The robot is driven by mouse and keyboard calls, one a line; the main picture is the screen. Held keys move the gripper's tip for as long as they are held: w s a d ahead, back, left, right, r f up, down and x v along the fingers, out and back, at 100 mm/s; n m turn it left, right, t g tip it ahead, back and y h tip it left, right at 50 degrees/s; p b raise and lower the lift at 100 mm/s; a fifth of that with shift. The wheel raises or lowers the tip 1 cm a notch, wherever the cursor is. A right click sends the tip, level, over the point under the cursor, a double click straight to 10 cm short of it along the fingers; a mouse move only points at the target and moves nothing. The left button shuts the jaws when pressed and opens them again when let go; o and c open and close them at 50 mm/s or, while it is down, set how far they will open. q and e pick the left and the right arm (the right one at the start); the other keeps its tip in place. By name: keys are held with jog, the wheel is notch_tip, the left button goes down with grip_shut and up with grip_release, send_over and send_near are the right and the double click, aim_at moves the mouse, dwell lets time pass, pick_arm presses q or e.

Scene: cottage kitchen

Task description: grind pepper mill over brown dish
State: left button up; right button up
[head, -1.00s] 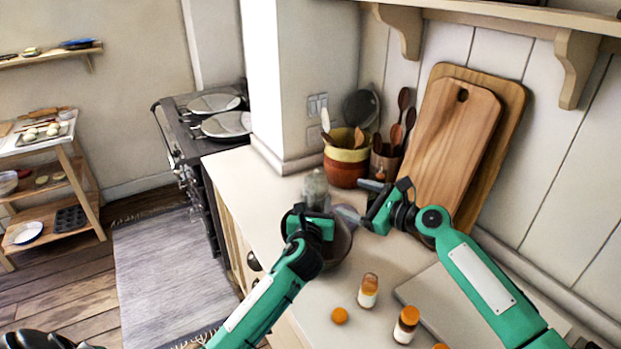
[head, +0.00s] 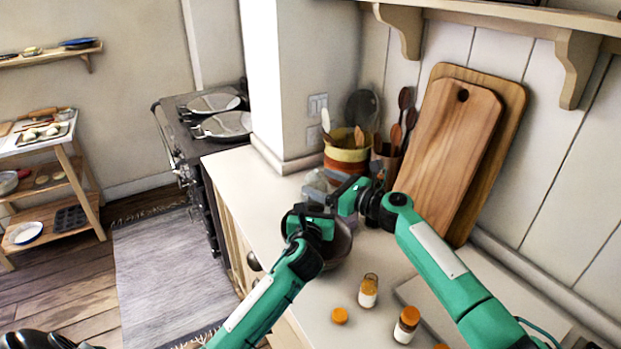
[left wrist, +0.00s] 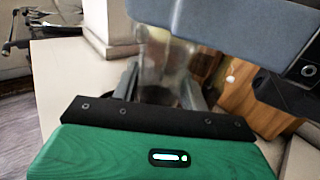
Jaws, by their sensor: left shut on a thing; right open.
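The pepper mill (head: 316,184), clear and greyish, stands in my left gripper (head: 312,208), which is shut on it. In the left wrist view the clear mill (left wrist: 163,58) rises between the two grey fingers of that gripper (left wrist: 160,92). The brown dish (head: 339,245) is beneath and just right of the left gripper, partly hidden by it. My right gripper (head: 338,192) is open, close beside the mill's upper part. In the left wrist view, its large grey body (left wrist: 235,25) covers the mill's top, so I cannot tell whether it touches.
A yellow and brown pot (head: 346,158) and a utensil holder (head: 386,160) stand behind the grippers. Cutting boards (head: 450,140) lean on the wall. The counter (head: 245,180) on the left is clear.

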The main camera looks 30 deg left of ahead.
aim_at(311, 178)
jog(key=shift+w+a, duration=0.2)
jog(key=shift+a, duration=1.7)
jog(key=c, duration=1)
jog(key=shift+m+t, duration=0.3)
jog(key=shift+t, duration=0.1)
